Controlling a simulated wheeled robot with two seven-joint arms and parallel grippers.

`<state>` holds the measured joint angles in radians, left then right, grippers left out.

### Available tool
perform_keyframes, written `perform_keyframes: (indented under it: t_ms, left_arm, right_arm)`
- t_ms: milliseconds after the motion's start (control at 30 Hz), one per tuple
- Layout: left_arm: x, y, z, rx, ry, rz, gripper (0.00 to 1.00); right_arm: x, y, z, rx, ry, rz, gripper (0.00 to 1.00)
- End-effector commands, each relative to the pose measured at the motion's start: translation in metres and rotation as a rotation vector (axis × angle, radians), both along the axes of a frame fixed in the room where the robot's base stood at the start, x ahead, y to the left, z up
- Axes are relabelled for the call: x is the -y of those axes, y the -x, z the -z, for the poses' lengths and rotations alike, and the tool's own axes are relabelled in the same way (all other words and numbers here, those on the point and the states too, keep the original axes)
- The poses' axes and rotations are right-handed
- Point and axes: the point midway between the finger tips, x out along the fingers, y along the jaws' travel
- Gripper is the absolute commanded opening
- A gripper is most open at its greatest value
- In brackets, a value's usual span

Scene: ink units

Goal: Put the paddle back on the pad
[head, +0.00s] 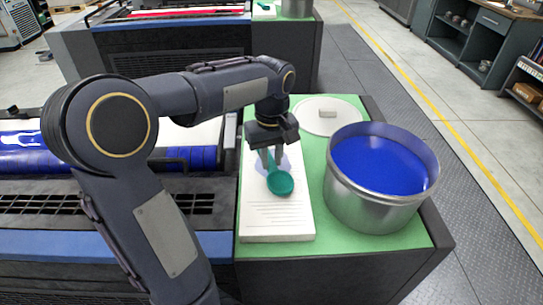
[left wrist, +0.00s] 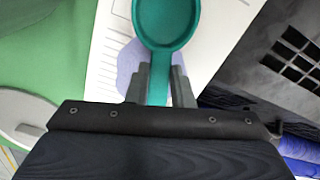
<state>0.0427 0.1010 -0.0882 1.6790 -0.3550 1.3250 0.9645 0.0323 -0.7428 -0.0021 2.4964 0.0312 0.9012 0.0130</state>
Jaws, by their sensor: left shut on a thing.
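The paddle is a teal scoop with a round bowl (head: 280,183) and a narrow handle; it also shows in the left wrist view (left wrist: 166,22). My left gripper (head: 268,158) is shut on the handle, with a finger on each side of it in the left wrist view (left wrist: 160,80). The paddle is over the white pad (head: 277,225), which has printed lines and a pale blue patch. The bowl points toward the pad's near end. I cannot tell whether the paddle touches the pad. My right gripper is not in view.
A metal tub of blue ink (head: 375,210) stands right of the pad on the green top (head: 320,245). A round white lid (head: 326,109) with a block handle lies behind it. A press with a blue roller (head: 30,160) is at the left.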

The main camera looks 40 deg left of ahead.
Motion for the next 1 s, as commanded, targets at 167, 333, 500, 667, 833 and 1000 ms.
perform_keyframes:
  t_ms: [167, 333, 500, 667, 833, 1000]
  left_arm:
    - [0.000, 0.000, 0.002, 0.000, 0.000, 0.000, 0.31]
    - [0.000, 0.000, 0.002, 0.000, 0.000, 0.000, 0.42]
    - [0.000, 0.000, 0.001, 0.000, 0.000, 0.000, 0.42]
    - [0.000, -0.001, -0.009, 0.003, -0.001, 0.000, 0.42]
    - [0.000, -0.001, -0.042, 0.006, -0.001, 0.001, 0.42]
    - [0.001, -0.001, -0.079, 0.005, 0.000, 0.001, 0.42]
  right_arm:
    - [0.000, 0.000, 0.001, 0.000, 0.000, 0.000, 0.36]
    - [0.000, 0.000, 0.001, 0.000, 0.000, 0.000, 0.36]
    - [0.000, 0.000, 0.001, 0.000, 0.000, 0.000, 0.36]
    - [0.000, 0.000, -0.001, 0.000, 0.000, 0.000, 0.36]
    - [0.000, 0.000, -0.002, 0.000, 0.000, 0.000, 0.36]
    - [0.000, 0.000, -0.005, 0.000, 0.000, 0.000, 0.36]
